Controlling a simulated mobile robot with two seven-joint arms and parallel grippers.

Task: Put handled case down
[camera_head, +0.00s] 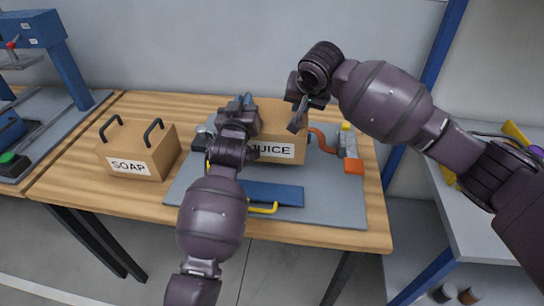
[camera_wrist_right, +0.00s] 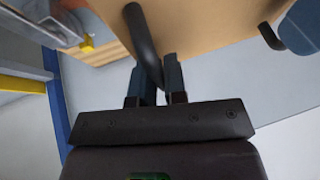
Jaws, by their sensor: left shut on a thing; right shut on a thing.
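The tan handled case labelled JUICE (camera_head: 275,151) is at the middle of the workbench, over the grey mat. I cannot tell whether its base touches the mat. My left gripper (camera_head: 240,108) is at its left handle and hides part of its left side. My right gripper (camera_head: 300,115) is at its right side. In the right wrist view the right gripper (camera_wrist_right: 155,82) is shut on a black handle (camera_wrist_right: 143,40) of the case (camera_wrist_right: 205,25). The case's other black handle (camera_wrist_right: 270,37) shows there too, beside a blue fingertip.
A second handled case labelled SOAP (camera_head: 140,152) stands left on the wooden workbench (camera_head: 100,205). The grey mat (camera_head: 330,208) holds a blue plate with a yellow handle (camera_head: 270,194) in front and an orange-and-grey fixture (camera_head: 350,155) at right. A shelf stands far right.

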